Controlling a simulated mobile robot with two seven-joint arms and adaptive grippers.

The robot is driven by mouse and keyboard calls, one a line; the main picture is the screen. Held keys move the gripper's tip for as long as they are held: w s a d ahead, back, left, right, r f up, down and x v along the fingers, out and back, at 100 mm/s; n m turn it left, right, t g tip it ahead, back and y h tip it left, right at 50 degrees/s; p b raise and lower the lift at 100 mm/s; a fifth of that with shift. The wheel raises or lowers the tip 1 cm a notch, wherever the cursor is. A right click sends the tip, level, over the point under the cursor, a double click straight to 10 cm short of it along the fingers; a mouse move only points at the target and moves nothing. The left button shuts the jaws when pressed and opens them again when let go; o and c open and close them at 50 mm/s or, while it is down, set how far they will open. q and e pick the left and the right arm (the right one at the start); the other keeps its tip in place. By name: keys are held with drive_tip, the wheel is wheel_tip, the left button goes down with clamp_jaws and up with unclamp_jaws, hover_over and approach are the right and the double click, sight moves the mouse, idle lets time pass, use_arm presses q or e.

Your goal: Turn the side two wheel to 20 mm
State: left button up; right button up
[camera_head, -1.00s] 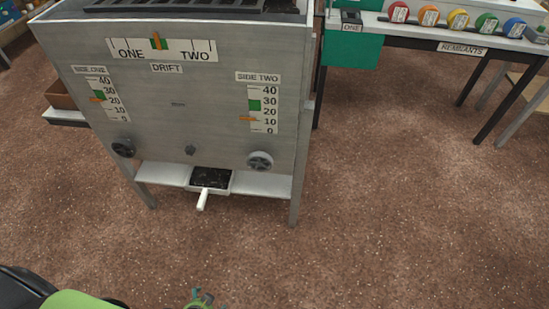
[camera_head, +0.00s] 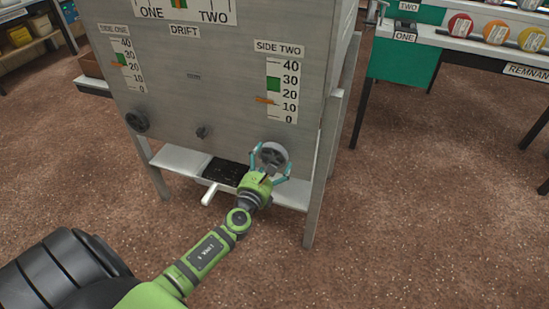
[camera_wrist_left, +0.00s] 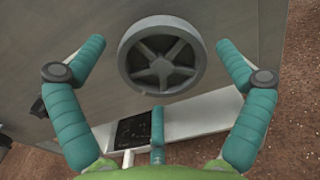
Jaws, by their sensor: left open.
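The side two wheel (camera_head: 274,156) is a grey spoked handwheel low on the right of the machine's grey front. In the left wrist view the wheel (camera_wrist_left: 162,56) sits between the open fingertips, with a gap on each side. My left gripper (camera_head: 270,165) is open in front of the wheel, one finger to each side; its fingers show in the left wrist view (camera_wrist_left: 160,44). The side two scale (camera_head: 283,90) runs from 0 to 40. Its orange pointer (camera_head: 265,100) stands between 10 and 20, below the green band (camera_head: 273,84). My right gripper is not in view.
The side one wheel (camera_head: 137,121) and a small knob (camera_head: 202,132) are further left. A black tray with a white handle (camera_head: 210,194) sits on the shelf below. The machine's right leg (camera_head: 311,215) is close by. Floor to the right is open.

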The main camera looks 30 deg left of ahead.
use_arm(q)
drive_tip(key=shift+x, duration=1.3)
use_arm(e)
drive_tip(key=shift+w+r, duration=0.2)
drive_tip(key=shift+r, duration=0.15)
use_arm(q)
drive_tip(key=c, duration=1)
drive_tip(key=shift+n, duration=0.3)
